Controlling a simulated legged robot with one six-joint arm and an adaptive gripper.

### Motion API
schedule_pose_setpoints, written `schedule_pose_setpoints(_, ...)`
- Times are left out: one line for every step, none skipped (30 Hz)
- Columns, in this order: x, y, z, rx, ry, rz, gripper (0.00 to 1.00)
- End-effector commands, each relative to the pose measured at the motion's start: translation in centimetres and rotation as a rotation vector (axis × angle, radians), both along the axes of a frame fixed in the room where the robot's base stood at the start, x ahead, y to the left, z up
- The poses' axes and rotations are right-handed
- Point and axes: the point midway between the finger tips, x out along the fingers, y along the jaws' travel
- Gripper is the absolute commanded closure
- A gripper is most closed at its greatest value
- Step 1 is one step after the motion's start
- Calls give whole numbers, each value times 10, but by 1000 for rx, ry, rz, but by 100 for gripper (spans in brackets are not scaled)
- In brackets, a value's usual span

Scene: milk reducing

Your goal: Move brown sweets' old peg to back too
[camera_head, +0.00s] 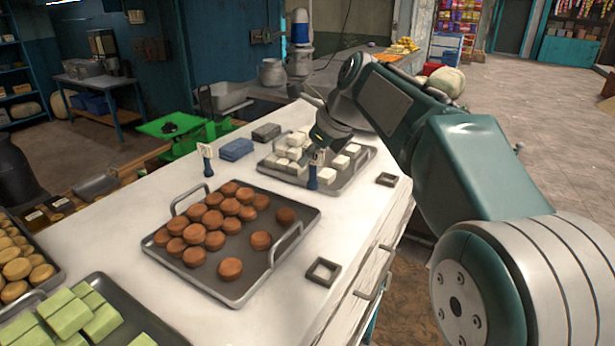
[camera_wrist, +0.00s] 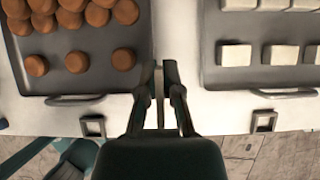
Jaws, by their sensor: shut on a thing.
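The brown sweets lie piled on a dark metal tray (camera_head: 290,262) with two handles in the middle of the white counter. A blue peg (camera_head: 313,179) with a small pale card stands upright between this tray and the tray of white sweets. My gripper (camera_head: 318,150) comes down over its top and is shut on it. Another blue peg (camera_head: 208,166) with a card stands behind the brown sweets' tray.
The white sweets' tray (camera_head: 358,178) lies on the right. Square dark frames lie empty along the front edge, one before the brown sweets (camera_head: 322,272) and one before the white (camera_head: 386,179). Green sweets (camera_head: 70,316) fill the near-left tray.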

Motion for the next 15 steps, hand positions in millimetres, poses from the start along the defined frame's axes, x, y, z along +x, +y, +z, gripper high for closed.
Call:
schedule_pose_setpoints(6, -2, -8, 0, 3, -2, 100)
schedule_pose_setpoints(9, -2, -11, 1, 1, -2, 100)
schedule_pose_setpoints(12, -4, -14, 2, 1, -3, 100)
schedule_pose_setpoints(14, -5, -16, 3, 0, -3, 100)
schedule_pose_setpoints(15, -6, -17, 4, 0, -3, 100)
schedule_pose_setpoints(16, -7, -18, 5, -1, -3, 100)
schedule_pose_setpoints(17, -7, -20, 5, -1, -3, 100)
schedule_pose_setpoints(19, -7, -22, 5, -1, -3, 100)
schedule_pose_setpoints(22, -7, -25, 5, 0, -3, 100)
schedule_pose_setpoints(24, -6, -29, 4, 1, -3, 100)
schedule_pose_setpoints(24, -5, -34, 4, 2, -2, 100)
schedule_pose_setpoints(23, -3, -41, 3, 3, -3, 100)
schedule_pose_setpoints(23, -2, -46, 2, 4, -3, 100)
schedule_pose_setpoints(23, -2, -51, 2, 3, -3, 100)
schedule_pose_setpoints(23, -1, -55, 1, 2, -2, 100)
